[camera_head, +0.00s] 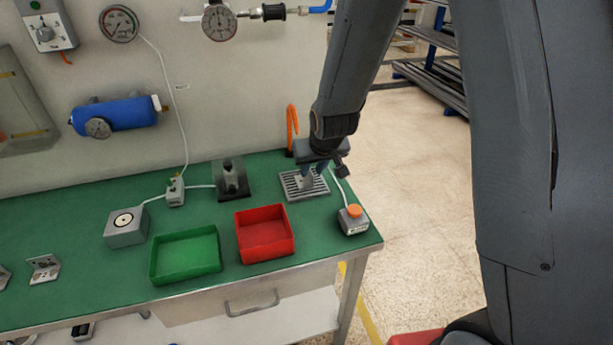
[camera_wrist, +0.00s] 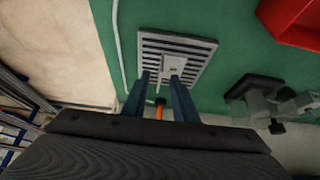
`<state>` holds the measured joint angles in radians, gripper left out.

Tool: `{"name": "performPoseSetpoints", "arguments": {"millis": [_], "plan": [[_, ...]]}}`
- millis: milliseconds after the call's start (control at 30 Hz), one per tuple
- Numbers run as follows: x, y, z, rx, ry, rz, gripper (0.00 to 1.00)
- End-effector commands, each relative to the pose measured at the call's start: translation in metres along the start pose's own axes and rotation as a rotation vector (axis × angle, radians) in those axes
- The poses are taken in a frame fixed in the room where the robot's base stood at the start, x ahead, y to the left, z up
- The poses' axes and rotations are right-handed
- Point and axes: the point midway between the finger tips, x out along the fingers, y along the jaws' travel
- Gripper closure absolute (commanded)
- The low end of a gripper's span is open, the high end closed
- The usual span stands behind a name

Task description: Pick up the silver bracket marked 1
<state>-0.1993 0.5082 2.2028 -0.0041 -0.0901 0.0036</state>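A small silver bracket (camera_wrist: 172,65) with holes is on the grey slotted plate (camera_wrist: 205,47) in the wrist view. In the head view the bracket (camera_head: 306,182) shows partly behind my fingers on the same plate (camera_head: 290,190). No number can be read on it. My gripper (camera_wrist: 162,77) is open, its two blue fingers apart and pointing at the plate, with the bracket just beyond and between the tips. In the head view my gripper (camera_head: 316,169) is low over the plate. Another silver bracket (camera_head: 43,268) lies at the left of the bench; its mark is unreadable.
A red tray (camera_head: 291,244) and a green tray (camera_head: 218,268) stand at the bench front. A button box (camera_head: 353,220) is right of the plate, a dark-based fixture (camera_head: 232,180) left of it.

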Motion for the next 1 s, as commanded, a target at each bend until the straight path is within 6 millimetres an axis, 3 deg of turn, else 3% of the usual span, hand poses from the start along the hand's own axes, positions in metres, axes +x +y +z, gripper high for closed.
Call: {"name": "performPoseSetpoints", "arguments": {"millis": [200,533,700,1000], "plan": [[0.019,0.000,0.000,0.000,-0.001,0.000,0.74],[0.023,0.000,0.000,0.000,0.000,0.000,0.74],[0.023,0.000,0.000,0.000,0.000,0.000,1.00],[0.023,0.000,0.000,0.000,0.000,0.000,1.00]]}}
